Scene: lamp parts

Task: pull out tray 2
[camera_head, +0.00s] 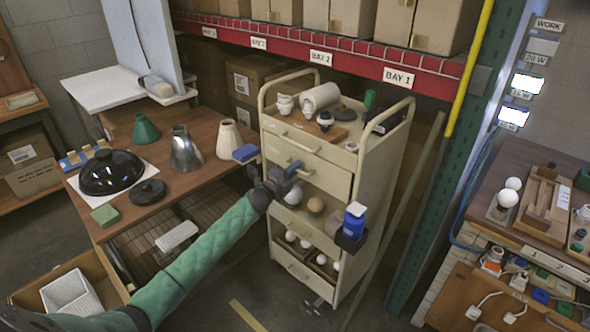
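A cream wheeled cart (345,165) stands in the middle with a stack of trays. The top tray front (325,150) and the one below it (328,180) look pushed in, each with a bar handle. Lower down, bulbs show in open-fronted levels, above a bottom tray (300,272) with a handle. No number is readable on the cart's trays. My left gripper (289,171), on a green-sleeved arm, is at the left side of the second tray front, beside its handle (306,172). Whether its fingers touch the handle or are closed cannot be told. My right gripper is not seen.
A wooden table (160,215) with lamp shades is left, with an open drawer (90,275) below. The right bench (510,165) bears numbers 1, 2, 3.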

